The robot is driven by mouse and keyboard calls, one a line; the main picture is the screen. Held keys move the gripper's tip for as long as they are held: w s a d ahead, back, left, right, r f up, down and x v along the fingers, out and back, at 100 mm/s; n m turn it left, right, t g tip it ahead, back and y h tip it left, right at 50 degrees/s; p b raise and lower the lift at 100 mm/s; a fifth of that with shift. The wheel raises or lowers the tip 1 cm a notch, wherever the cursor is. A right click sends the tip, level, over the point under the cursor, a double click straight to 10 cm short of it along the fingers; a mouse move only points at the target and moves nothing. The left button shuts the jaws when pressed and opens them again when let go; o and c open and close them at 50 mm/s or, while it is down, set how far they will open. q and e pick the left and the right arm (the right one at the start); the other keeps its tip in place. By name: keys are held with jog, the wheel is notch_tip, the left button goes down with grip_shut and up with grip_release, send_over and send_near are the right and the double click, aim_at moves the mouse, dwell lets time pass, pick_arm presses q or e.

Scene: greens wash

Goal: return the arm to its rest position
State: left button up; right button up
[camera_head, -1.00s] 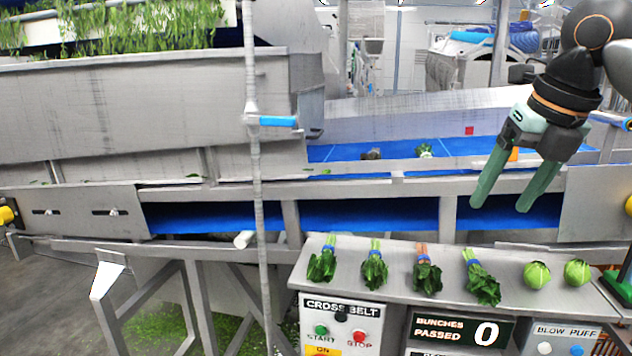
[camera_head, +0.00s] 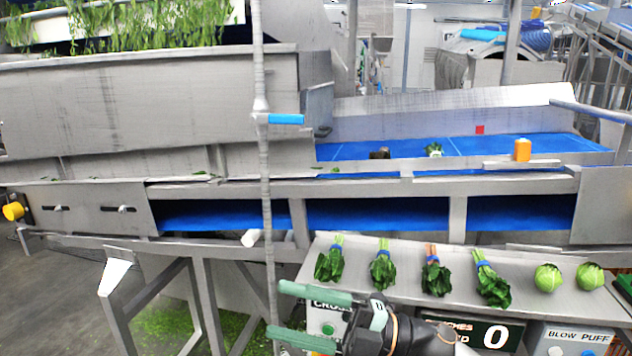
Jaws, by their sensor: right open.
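My right gripper (camera_head: 297,311) is low in the head view, in front of the control panel below the shelf. Its two green fingers point left and are spread apart, with nothing between them. My right arm comes in from the bottom edge and covers part of the panel and the counter sign. My left gripper is not in the picture.
A steel shelf (camera_head: 390,259) holds several tied bunches of greens (camera_head: 383,265) and two round green heads (camera_head: 547,278). Behind it runs a blue belt (camera_head: 480,147) with a dark item (camera_head: 380,153) and a small bunch (camera_head: 434,150). An upright pole (camera_head: 264,190) stands left.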

jog(key=w+d+f+m+t+h, duration=0.1)
jog(key=d+f+m+t+h, duration=0.45)
jog(key=f+m+t, duration=0.45)
jog(key=w+d+f+m+t+h, duration=0.1)
jog(key=d+f+m+t+h, duration=0.45)
jog(key=f+m, duration=0.55)
jog(key=s+d+f+m+g+h, duration=0.3)
jog(key=s+d+f+m, duration=0.1)
jog(key=s+f, duration=0.5)
jog(key=s+d+f+m+g+h, duration=0.4)
jog(key=s+f+m, duration=0.1)
jog(key=s+f, duration=0.4)
notch_tip(320, 180, down, 2)
jog(key=shift+d+m+h, duration=0.3)
